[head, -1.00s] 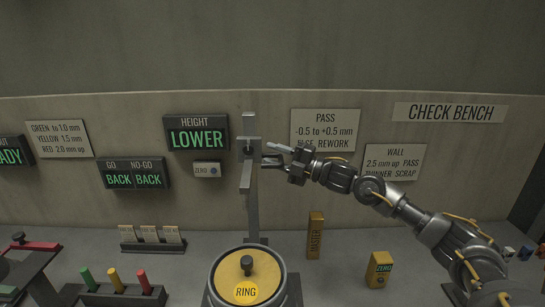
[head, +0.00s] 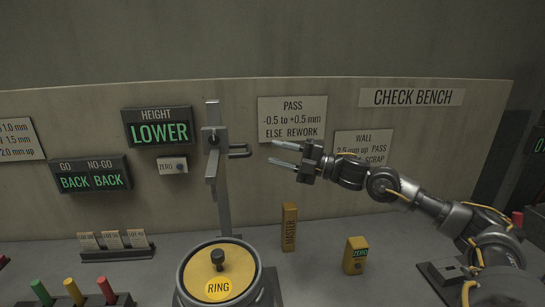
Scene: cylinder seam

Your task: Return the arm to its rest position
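My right gripper (head: 283,154) is open and empty, its two fingers pointing left. It is in the air in front of the bench's back panel, to the right of the height gauge post (head: 222,180). The gauge's dark U-shaped handle (head: 240,151) is apart from the fingertips, with a clear gap. My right arm reaches in from the lower right. My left gripper is not in the head view.
A round fixture with a yellow RING top (head: 236,278) stands below the gauge. A yellow MASTER block (head: 289,228) and ZERO block (head: 356,256) stand right of it. Colored plugs (head: 74,291) stand at the lower left. The HEIGHT display (head: 158,131) reads LOWER.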

